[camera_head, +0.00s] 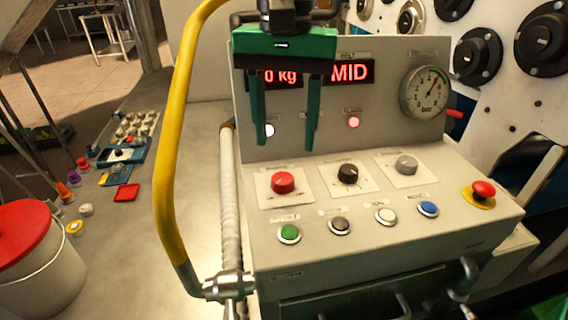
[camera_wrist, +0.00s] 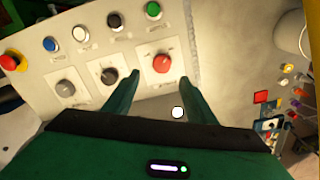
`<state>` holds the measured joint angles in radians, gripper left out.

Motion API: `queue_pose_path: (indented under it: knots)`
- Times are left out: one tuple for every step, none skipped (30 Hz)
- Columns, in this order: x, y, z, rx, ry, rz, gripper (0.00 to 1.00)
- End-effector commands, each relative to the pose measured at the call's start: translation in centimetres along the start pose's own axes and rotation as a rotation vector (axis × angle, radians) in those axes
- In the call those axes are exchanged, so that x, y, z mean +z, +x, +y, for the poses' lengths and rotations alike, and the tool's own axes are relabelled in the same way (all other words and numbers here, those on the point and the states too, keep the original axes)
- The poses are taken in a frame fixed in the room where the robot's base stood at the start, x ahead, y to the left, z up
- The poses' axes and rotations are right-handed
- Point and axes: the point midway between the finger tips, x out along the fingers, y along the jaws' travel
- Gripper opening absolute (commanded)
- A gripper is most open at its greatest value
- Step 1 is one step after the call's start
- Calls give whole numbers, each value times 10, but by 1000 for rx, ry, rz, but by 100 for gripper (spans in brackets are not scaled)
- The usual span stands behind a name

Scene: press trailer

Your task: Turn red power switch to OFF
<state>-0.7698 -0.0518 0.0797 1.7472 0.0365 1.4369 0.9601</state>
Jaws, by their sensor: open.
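The red power switch (camera_head: 283,182) is a round red knob on a pale square plate at the left of the sloped panel's upper row. It also shows in the wrist view (camera_wrist: 162,64), between and beyond my fingertips. My gripper (camera_head: 284,142) is green, open and empty, with both fingers pointing down in front of the upright display panel. In the head view the fingertips appear above the red knob, apart from it. In the wrist view the gripper (camera_wrist: 158,78) has one finger on each side of the knob's plate. The knob's OFF marking is too small to read.
A black knob (camera_head: 347,174) and a grey knob (camera_head: 406,165) sit right of the red one. Green (camera_head: 289,233), black, white and blue (camera_head: 428,209) buttons line the front. A red emergency button (camera_head: 483,191) is at far right. A yellow rail (camera_head: 176,130) rises at the left.

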Motion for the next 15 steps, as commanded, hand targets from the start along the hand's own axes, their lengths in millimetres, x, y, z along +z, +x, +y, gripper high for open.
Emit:
queue_pose_path:
  knots:
    - [2,10,-1,4,-4,-3,51]
    - [2,16,-2,3,-6,-2,51]
    - [3,23,-2,4,-7,-3,51]
    - [3,29,-3,3,-8,-2,51]
    - [3,34,-4,4,-9,-3,51]
    - [4,41,-4,3,-10,-2,51]
    - [4,46,-4,4,-11,-3,51]
    - [4,51,-4,4,-11,-3,51]
    - [4,56,-5,3,-11,-2,51]
    - [4,60,-5,4,-11,-2,51]
    - [4,64,-5,3,-10,-2,51]
    - [4,68,-5,2,-10,-1,51]
    - [4,70,-5,2,-10,-2,51]
    - [4,73,-5,2,-10,-1,51]
    - [4,75,-5,2,-10,-1,51]
